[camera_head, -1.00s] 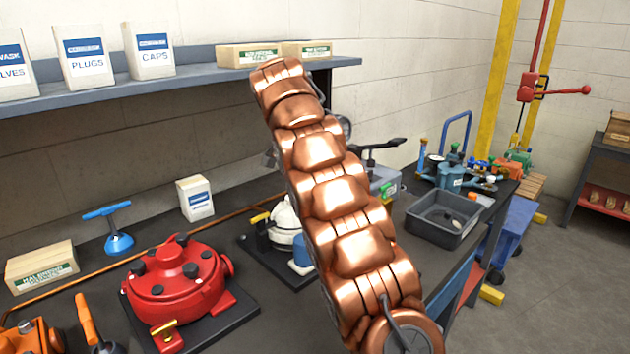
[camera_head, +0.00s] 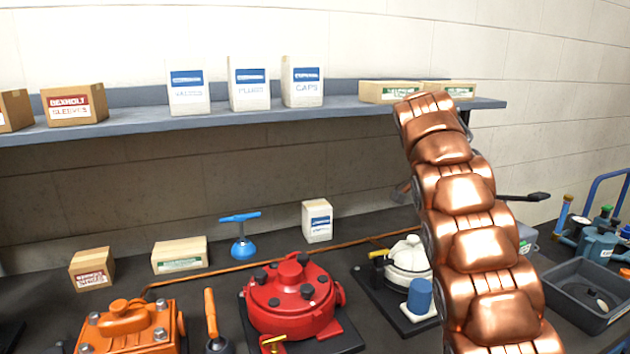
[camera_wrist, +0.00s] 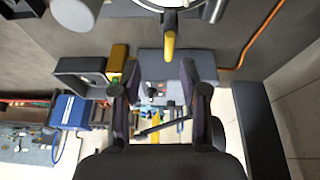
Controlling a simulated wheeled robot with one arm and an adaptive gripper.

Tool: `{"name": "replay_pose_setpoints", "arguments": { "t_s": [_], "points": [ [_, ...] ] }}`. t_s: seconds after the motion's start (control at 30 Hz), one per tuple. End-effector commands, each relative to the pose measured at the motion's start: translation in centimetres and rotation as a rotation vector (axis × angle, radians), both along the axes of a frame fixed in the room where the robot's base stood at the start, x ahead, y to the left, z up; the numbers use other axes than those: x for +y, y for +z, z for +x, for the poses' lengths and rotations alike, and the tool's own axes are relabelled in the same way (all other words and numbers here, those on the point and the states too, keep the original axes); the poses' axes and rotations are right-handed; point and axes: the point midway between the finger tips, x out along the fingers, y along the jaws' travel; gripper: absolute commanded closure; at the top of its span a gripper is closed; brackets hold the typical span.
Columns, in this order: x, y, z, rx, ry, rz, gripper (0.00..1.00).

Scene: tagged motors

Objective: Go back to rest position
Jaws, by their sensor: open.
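My copper-coloured arm rises across the right of the head view, over the bench. My gripper (camera_wrist: 160,78) shows in the wrist view, its two dark fingers apart with nothing held between them. In the head view my gripper cannot be made out clearly behind the arm. A red motor (camera_head: 292,300), an orange motor (camera_head: 130,328) and a white motor (camera_head: 407,262) with a blue cylinder (camera_head: 420,296) stand on the bench. My arm passes in front of the right side of the white motor's area.
A wall shelf (camera_head: 250,116) holds several boxes. A blue-handled tool (camera_head: 241,238), a white box (camera_head: 317,221) and two cardboard boxes (camera_head: 179,256) (camera_head: 91,269) stand along the bench's back. A grey tray (camera_head: 585,295) lies right of my arm.

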Motion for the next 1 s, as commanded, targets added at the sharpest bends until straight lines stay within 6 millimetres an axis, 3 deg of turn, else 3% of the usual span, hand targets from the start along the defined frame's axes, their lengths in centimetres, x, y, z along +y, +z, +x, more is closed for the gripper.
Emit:
{"name": "replay_pose_setpoints", "arguments": {
  "t_s": [0.37, 0.63, 1.0],
  "points": [
    [2.0, 1.9, -7.3, 0.131, 0.206, 0.024, 0.56],
    [3.9, 1.6, -13.5, 0.218, 0.365, 0.069, 0.56],
    [7.1, -0.3, -23.2, 0.315, 0.604, 0.157, 0.56]
  ]
}}
